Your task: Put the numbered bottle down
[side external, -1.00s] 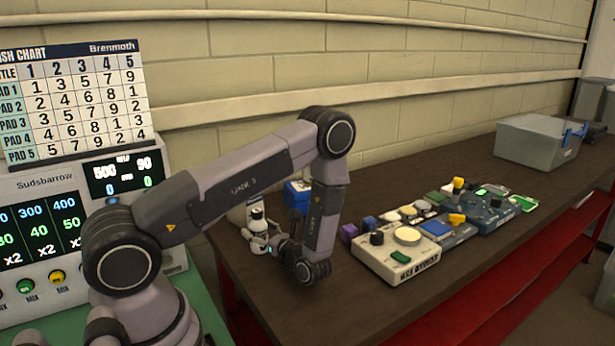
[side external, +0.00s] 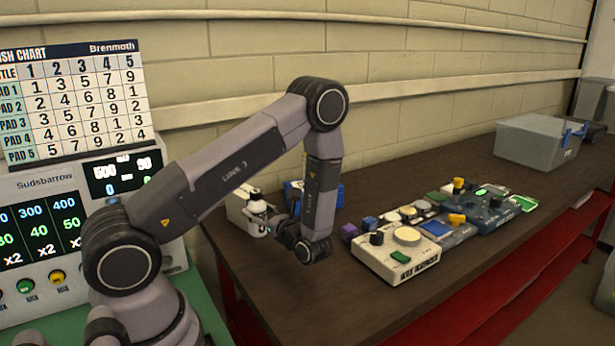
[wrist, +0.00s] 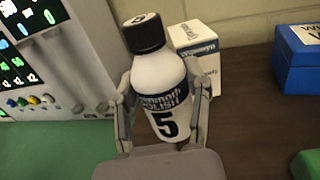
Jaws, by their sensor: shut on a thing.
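The numbered bottle (wrist: 160,80) is white with a black cap and a dark label, and shows a "5" in the wrist view. My gripper (wrist: 162,112) is shut on it, one finger on each side of its body. In the side external view the bottle (side external: 256,206) stands nearly upright in my gripper (side external: 262,222) at the left end of the dark bench (side external: 345,285). I cannot tell whether its base touches anything.
A white box (wrist: 199,60) stands just behind the bottle, with a blue box (wrist: 298,60) to its right. The display machine (side external: 90,205) is to the left. Button units (side external: 400,255) and a grey bin (side external: 535,142) stand along the bench.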

